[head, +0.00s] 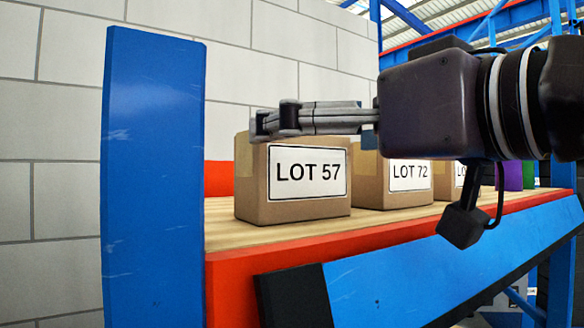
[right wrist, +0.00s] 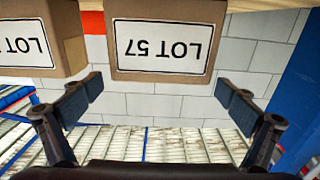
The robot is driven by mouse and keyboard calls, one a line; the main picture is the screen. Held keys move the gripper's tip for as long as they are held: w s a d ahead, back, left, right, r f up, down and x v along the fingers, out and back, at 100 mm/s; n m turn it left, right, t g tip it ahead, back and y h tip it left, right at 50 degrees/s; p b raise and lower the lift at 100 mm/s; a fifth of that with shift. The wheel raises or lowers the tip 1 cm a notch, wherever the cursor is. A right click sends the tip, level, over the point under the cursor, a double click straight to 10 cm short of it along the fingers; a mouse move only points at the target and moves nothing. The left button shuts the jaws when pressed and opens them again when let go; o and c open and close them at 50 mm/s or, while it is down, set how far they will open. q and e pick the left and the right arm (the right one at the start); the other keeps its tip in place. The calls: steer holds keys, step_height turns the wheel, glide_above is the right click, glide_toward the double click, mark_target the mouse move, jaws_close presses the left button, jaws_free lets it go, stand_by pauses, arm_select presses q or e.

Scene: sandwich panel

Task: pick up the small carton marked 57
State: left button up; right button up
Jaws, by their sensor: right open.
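The small carton marked LOT 57 (head: 258,190) is a brown box with a white label, standing upright on the wooden shelf (head: 225,232) near its left end. In the right wrist view, the carton (right wrist: 160,78) shows upside down at the top middle. My right gripper (head: 276,122) is open and empty. In the head view its fingers cross in front of the carton's top edge. In the wrist view the fingers (right wrist: 160,92) are spread to either side, with the carton between their lines and no visible contact. My left gripper is not in view.
A carton marked LOT 72 (head: 368,190) stands close to the right, then another labelled carton (head: 452,182) and a purple item (head: 513,175). A blue upright post (head: 152,180) closes the left end. A red beam (head: 300,252) edges the shelf. A block wall is behind.

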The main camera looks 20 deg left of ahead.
steer(key=shift+w+a+r+p, duration=0.2)
steer(key=shift+w+a+p, duration=0.15)
steer(key=shift+a+p, duration=0.1)
steer(key=shift+w+a+r+p, duration=0.15)
steer(key=shift+w+a+p, duration=0.2)
steer(key=shift+a, duration=0.1)
steer(key=x, duration=0.2)
steer(key=shift+w+a+f+p, duration=0.15)
steer(key=shift+a+f+p, duration=0.05)
steer(key=shift+a+p, duration=0.15)
steer(key=shift+w+a+f, duration=0.1)
steer(key=shift+w+a, duration=0.05)
steer(key=shift+d, duration=0.25)
steer(key=shift+c, duration=0.8)
steer(key=c, duration=0.8)
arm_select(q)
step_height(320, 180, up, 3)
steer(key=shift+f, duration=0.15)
arm_select(e)
steer(key=shift+c, duration=0.4)
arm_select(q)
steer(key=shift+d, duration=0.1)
